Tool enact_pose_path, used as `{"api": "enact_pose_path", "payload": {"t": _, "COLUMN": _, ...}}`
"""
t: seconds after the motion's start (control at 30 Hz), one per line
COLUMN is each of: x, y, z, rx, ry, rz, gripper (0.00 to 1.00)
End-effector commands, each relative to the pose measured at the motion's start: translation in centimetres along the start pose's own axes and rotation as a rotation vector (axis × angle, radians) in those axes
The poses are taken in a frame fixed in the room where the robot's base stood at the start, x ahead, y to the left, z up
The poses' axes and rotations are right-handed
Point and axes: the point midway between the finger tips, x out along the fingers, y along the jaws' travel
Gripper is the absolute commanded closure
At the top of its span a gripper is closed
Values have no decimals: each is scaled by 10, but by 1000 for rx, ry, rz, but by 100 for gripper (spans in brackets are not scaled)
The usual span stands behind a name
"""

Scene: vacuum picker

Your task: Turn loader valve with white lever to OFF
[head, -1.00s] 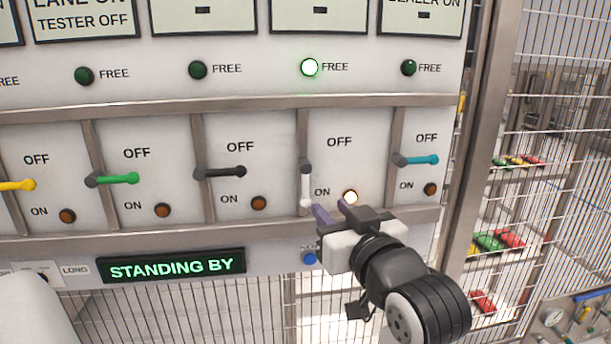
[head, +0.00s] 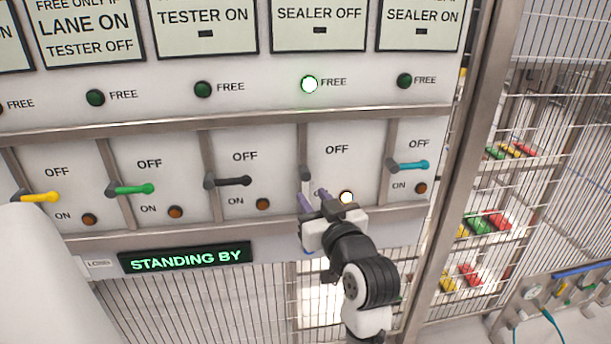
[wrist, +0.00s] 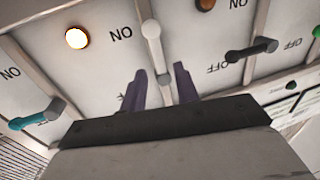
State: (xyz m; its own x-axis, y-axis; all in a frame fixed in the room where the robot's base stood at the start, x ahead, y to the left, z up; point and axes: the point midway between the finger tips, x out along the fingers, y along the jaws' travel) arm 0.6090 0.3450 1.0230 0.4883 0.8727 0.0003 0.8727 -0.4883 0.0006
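The white lever (head: 305,186) hangs down from its grey pivot, toward the ON side of its panel. In the wrist view, which is upside down, the white lever (wrist: 153,38) shows its rounded knob and its pivot. My gripper (head: 313,197) is in front of the lower part of this panel. Its two purple fingers are apart and empty. In the wrist view the fingers lie on either side of the pivot end of the lever; I cannot tell their depth or any contact. The gripper partly hides the lever's lower end and the ON label in the head view.
A black lever (head: 230,182) is to the left and a teal lever (head: 411,166) to the right, both sideways. Metal dividers stand between panels. The orange lamp (head: 346,197) and green FREE lamp (head: 309,84) are lit. The display (head: 186,257) reads STANDING BY.

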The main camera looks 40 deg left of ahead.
Motion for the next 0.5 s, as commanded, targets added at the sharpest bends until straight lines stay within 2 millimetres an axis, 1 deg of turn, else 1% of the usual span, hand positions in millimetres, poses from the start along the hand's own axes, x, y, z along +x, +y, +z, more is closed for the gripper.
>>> {"api": "enact_pose_path", "payload": {"t": 0.03, "x": 11, "y": -1, "z": -2, "rx": 2, "ry": -1, "rz": -3, "gripper": 69}}
{"api": "enact_pose_path", "payload": {"t": 0.2, "x": 38, "y": 0, "z": -1, "rx": 1, "ry": -1, "rz": -1, "gripper": 69}}
{"api": "enact_pose_path", "payload": {"t": 0.33, "x": 49, "y": 0, "z": 0, "rx": 1, "ry": -1, "rz": 0, "gripper": 69}}
{"api": "enact_pose_path", "payload": {"t": 0.5, "x": 53, "y": 0, "z": 0, "rx": 0, "ry": 1, "rz": 1, "gripper": 69}}
